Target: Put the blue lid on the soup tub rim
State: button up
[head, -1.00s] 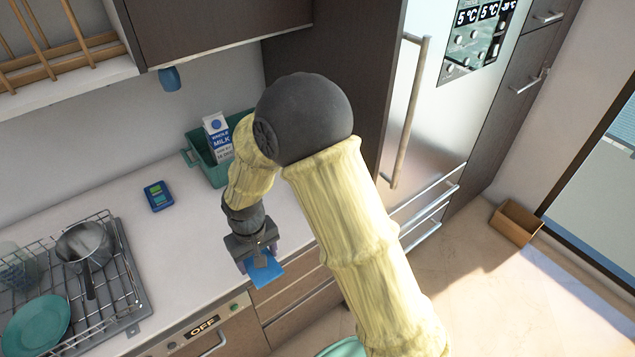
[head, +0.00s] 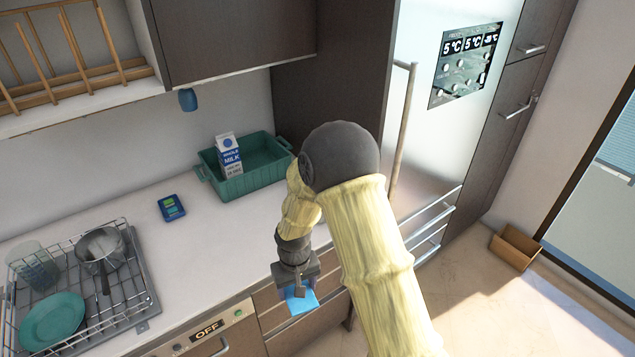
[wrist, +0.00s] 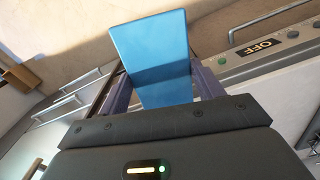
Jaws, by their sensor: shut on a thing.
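The blue lid (head: 300,301) is a flat blue piece held in my gripper (head: 297,284), in front of the drawers below the counter edge. In the wrist view the lid (wrist: 152,45) stands out between the two fingers of my gripper (wrist: 163,85), which are shut on it. Its near part is in shadow. I cannot make out a soup tub in either current view.
A green crate (head: 262,178) with a milk carton (head: 229,153) stands at the back of the counter. A blue device (head: 171,208) lies left of it. A dish rack (head: 128,290) holds a pot (head: 100,250) and a teal plate (head: 52,318). Open counter (head: 190,250) lies between.

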jog(key=w+d+f+m, duration=0.1)
jog(key=d+f, duration=0.3)
jog(key=d, duration=0.4)
jog(key=w+d+f+m, duration=0.1)
jog(key=d+f, duration=0.3)
jog(key=d, duration=0.4)
jog(key=shift+w+d+f+m, duration=0.15)
jog(key=shift+d+f+m, duration=0.15)
jog(key=shift+m, duration=0.6)
jog(key=shift+d, duration=0.15)
